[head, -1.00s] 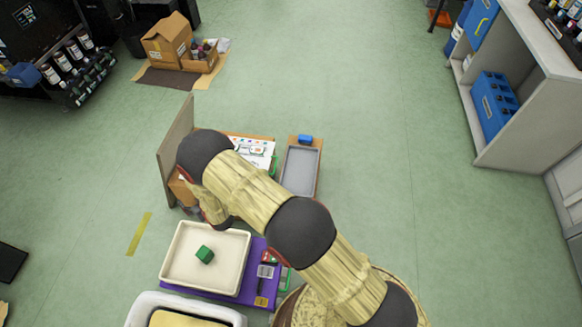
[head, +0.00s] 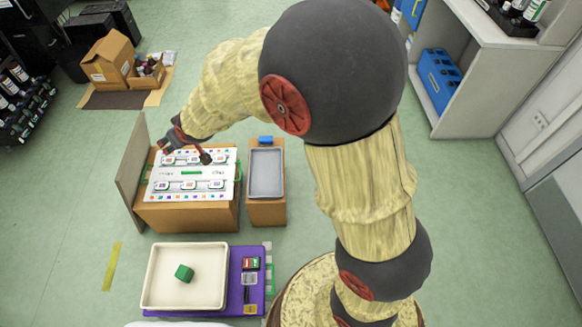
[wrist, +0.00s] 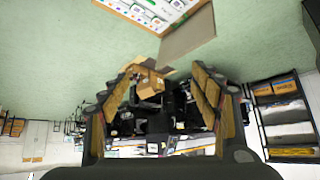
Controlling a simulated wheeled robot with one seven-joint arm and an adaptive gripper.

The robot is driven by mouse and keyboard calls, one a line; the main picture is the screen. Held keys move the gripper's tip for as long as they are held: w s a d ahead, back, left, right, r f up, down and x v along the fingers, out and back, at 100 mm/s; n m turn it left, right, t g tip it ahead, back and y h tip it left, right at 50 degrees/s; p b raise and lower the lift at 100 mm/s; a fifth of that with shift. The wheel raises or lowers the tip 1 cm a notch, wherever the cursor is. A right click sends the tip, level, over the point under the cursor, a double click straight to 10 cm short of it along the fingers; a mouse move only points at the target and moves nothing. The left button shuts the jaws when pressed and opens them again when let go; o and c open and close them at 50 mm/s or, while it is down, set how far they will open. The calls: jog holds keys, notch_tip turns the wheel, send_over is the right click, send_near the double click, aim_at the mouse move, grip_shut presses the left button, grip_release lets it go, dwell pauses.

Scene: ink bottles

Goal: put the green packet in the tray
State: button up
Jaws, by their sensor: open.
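A small green block-like object (head: 184,273) lies in the cream tray (head: 150,299) at the lower left of the head view. It is the clearest green item, but I cannot tell whether it is the packet. A small red-and-green item (head: 250,263) lies on the purple mat (head: 235,294) beside that tray. A grey tray (head: 267,172) looks empty, right of the white printed board. My gripper (head: 187,153) is over the far side of that board, apart from the green object. In the wrist view my gripper (wrist: 166,74) is open with nothing between its fingers.
The white printed board (head: 190,185) tops a brown box, with an upright panel (head: 130,170) at its left. A blue item (head: 265,140) sits behind the grey tray. Cardboard boxes (head: 108,62) stand farther back. The floor on the right is clear up to shelving.

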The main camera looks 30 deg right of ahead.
jog(key=s+d+r, duration=0.7)
jog(key=s+d+r+m+g+h, duration=0.1)
jog(key=s+d+r, duration=0.1)
jog(key=s, duration=0.7)
jog(key=s+d+r+m, duration=0.1)
jog(key=s+d+r, duration=0.2)
jog(key=s, duration=0.6)
jog(key=s+d+r+m+g+h, duration=0.1)
jog(key=s+d+r, duration=0.1)
jog(key=s+d, duration=0.4)
jog(key=s, duration=0.3)
jog(key=shift+d+r+g+h, duration=0.15)
jog(key=shift+d+g+h, duration=0.1)
jog(key=shift+g+h, duration=0.05)
jog(key=shift+s, duration=0.1)
notch_tip(320, 180, up, 3)
jog(key=shift+f+p, duration=0.2)
jog(key=shift+p, duration=1.05)
jog(key=shift+c, duration=1.3)
